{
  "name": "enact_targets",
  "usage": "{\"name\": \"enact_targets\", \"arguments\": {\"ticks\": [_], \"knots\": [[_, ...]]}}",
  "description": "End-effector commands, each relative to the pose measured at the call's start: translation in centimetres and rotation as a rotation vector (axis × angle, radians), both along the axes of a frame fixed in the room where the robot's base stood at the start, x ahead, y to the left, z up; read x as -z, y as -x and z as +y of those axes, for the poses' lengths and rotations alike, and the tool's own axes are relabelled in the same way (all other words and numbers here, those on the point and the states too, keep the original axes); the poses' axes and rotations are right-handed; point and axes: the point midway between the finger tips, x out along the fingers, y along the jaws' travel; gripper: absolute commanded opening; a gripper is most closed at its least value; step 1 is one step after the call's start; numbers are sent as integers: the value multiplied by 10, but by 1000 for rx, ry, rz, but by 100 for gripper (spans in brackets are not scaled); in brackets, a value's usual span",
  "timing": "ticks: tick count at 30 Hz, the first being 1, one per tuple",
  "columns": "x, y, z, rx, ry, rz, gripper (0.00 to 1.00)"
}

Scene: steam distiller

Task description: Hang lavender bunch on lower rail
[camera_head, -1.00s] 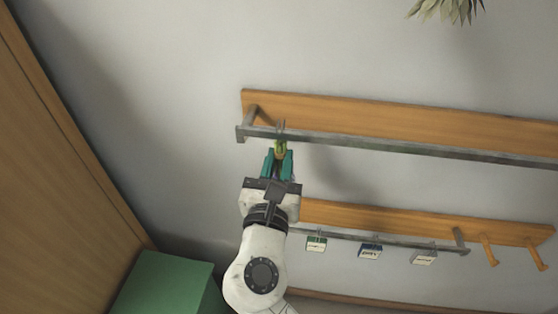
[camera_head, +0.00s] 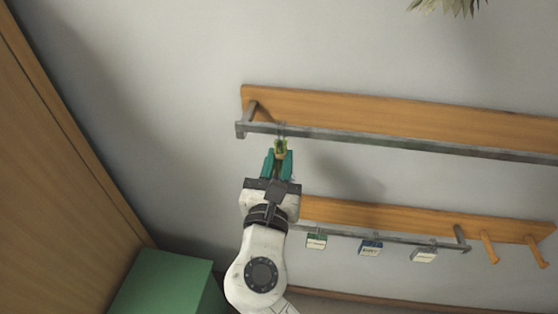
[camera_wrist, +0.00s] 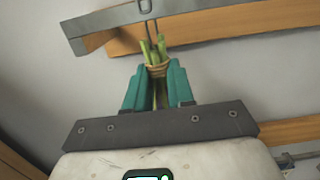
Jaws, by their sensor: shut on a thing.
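My gripper (camera_head: 277,165), with teal fingers, is shut on the lavender bunch (camera_head: 280,148). In the wrist view, green cut stems bound with twine (camera_wrist: 157,68) stick up between the fingers (camera_wrist: 159,92); the flowers are hidden. A thin metal hook (camera_wrist: 151,28) rises from the bunch to the upper metal rail (camera_head: 400,145). Its looped top shows in front of or over that rail (camera_wrist: 105,18); I cannot tell whether it bears on it. The lower metal rail (camera_head: 390,238) is below and to the right of my gripper, partly behind my arm.
Several small labelled tags (camera_head: 370,248) hang along the lower rail. Two wooden pegs (camera_head: 489,248) stick out at its right. A green box (camera_head: 165,285) stands at the lower left beside a wooden panel (camera_head: 60,180). A dried bunch (camera_head: 445,6) shows at the top right.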

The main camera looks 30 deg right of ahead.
Motion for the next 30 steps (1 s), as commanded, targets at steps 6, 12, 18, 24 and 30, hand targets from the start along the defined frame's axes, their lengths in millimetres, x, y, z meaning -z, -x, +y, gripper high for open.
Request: {"name": "enact_targets", "arguments": {"ticks": [6,12,18,24,30], "knots": [[3,0,0,0,1,1,0],[3,0,0,0,0,0,0],[3,0,0,0,0,0,36],[3,0,0,0,0,0,53],[3,0,0,0,0,0,58]]}}
